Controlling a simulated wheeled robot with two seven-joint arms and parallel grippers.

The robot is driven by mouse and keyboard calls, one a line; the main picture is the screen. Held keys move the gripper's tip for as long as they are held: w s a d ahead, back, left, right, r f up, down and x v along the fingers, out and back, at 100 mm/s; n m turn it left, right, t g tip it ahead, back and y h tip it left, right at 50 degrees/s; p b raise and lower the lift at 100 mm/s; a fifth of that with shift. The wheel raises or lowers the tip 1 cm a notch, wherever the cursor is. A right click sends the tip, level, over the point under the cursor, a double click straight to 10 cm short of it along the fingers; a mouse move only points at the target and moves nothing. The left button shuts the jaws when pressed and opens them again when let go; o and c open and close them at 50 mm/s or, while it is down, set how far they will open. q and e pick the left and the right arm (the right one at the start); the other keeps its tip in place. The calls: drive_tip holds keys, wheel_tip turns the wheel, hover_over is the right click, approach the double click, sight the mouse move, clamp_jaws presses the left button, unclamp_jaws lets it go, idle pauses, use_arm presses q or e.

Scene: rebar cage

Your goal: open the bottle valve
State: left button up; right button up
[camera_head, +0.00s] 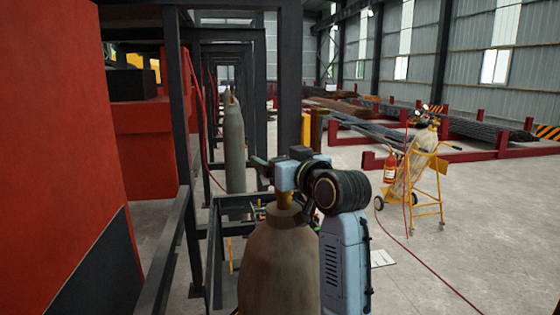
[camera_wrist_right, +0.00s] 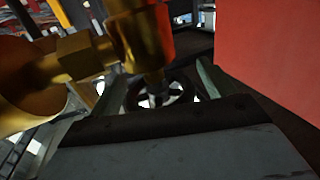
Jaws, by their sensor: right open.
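A large grey-brown gas bottle (camera_head: 278,268) stands upright in the lower middle of the head view. Its brass valve (camera_head: 285,200) is on top, partly hidden by my right wrist. The valve body (camera_wrist_right: 140,38) fills the upper middle of the right wrist view. A dark spoked handwheel (camera_wrist_right: 160,92) shows below it. My right gripper (camera_head: 260,168) is at the valve, at the end of my blue-grey arm. In the wrist view its open fingers (camera_wrist_right: 160,80) lie left and right of the handwheel. Contact cannot be told. My left gripper is not in view.
Dark steel frames (camera_head: 187,150) and a red block (camera_head: 60,150) stand to the left. Another grey bottle (camera_head: 234,145) stands behind. A yellow bottle trolley (camera_head: 428,180) with a red extinguisher (camera_head: 390,167) and a red hose (camera_head: 425,262) are on the right floor, otherwise mostly clear.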

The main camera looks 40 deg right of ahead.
wheel_tip(320, 180, up, 10)
drive_tip(key=shift+b, duration=0.4)
drive_tip(key=shift+f, duration=0.1)
idle(0.5)
